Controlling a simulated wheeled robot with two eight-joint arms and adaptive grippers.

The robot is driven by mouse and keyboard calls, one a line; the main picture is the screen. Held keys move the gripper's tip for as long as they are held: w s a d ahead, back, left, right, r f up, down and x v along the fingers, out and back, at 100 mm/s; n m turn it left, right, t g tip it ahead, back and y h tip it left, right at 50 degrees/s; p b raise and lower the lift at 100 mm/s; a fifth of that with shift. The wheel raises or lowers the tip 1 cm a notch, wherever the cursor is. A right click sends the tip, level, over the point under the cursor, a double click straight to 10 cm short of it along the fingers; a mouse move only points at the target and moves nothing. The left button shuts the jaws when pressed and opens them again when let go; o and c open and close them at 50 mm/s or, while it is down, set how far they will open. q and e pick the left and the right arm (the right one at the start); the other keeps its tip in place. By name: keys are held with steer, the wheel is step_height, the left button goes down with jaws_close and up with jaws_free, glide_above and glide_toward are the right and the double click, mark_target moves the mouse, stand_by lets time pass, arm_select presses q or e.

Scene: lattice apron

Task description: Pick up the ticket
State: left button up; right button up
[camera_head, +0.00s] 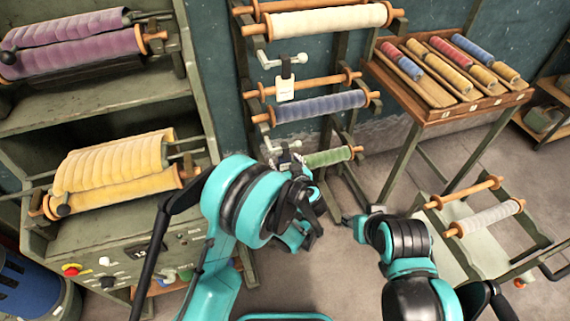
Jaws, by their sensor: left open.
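A small white ticket (285,89) hangs in front of the rack's middle rollers, just left of the blue fabric roll (320,106). A second pale clip-like piece (283,150) sits lower, beside the green roll (329,157), partly hidden by my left arm. My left gripper (309,232) is open, below the green roll and well below the ticket, not touching it. My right gripper (357,228) is low, right of the left one, partly hidden by its own arm; its jaws are too unclear to read.
A cream roll (328,20) tops the rack. A wooden tray (450,108) with several coloured rolls stands on a table at right. A machine with purple (75,53) and yellow rolls (115,175) stands at left. A low cart (480,235) is at lower right.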

arm_select(q)
steer(key=shift+w, duration=0.1)
steer(key=c, duration=1.2)
steer(key=shift+r, duration=0.1)
